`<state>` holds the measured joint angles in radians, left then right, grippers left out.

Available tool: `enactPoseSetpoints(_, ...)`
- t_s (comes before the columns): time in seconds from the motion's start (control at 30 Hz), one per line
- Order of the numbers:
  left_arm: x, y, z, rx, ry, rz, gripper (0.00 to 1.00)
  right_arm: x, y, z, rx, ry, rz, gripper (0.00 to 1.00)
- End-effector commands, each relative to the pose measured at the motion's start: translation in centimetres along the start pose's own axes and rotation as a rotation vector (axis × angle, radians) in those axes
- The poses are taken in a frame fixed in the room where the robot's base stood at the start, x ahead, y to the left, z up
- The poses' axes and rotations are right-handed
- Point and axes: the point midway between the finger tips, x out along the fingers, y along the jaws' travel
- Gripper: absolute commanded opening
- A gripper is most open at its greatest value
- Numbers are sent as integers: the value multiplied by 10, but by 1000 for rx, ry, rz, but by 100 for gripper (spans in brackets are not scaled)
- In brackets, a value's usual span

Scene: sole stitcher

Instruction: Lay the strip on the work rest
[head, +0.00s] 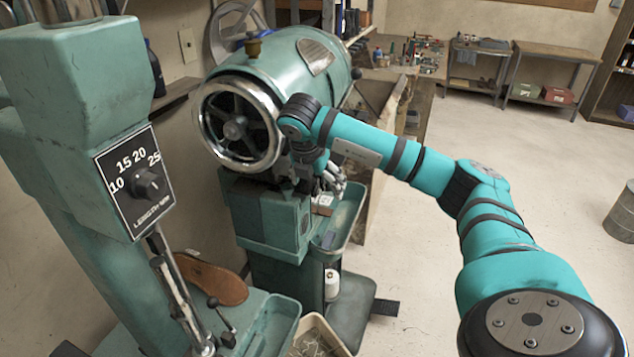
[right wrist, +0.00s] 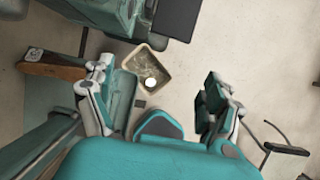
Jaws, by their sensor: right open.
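My right gripper (head: 325,178) hangs beside the large handwheel of the far green machine, over its small work area. In the right wrist view my right gripper (right wrist: 160,108) has its two fingers wide apart, with nothing between them. A small pale and brown piece (head: 322,203) lies on the machine just below the gripper; it is partly hidden, and I cannot tell whether it is the strip or the work rest. A brown piece with a grey end (right wrist: 52,66) shows left of the fingers in the right wrist view. My left gripper is out of view.
A green side tray (head: 350,222) projects from the far machine. A white spool (head: 331,284) stands below, and a bin of scraps (head: 318,338) is on the floor. The near machine has a dial (head: 147,184) and a brown sole (head: 212,280).

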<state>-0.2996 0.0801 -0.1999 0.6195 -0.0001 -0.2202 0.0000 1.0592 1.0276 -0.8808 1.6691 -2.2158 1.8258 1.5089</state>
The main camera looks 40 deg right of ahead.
Motion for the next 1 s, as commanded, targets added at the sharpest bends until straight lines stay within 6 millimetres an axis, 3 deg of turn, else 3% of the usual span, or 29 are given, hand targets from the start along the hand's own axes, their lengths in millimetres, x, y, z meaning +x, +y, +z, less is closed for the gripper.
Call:
enactPoseSetpoints(0.23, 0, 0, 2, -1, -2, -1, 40, -10, 1, 0, 0, -1, 4, 88)
enactPoseSetpoints(0.63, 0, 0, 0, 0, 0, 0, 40, -89, 1, 2, 1, -5, 6, 88)
enactPoseSetpoints(1.0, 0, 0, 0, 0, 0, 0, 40, -118, 0, 0, 0, -1, 1, 88)
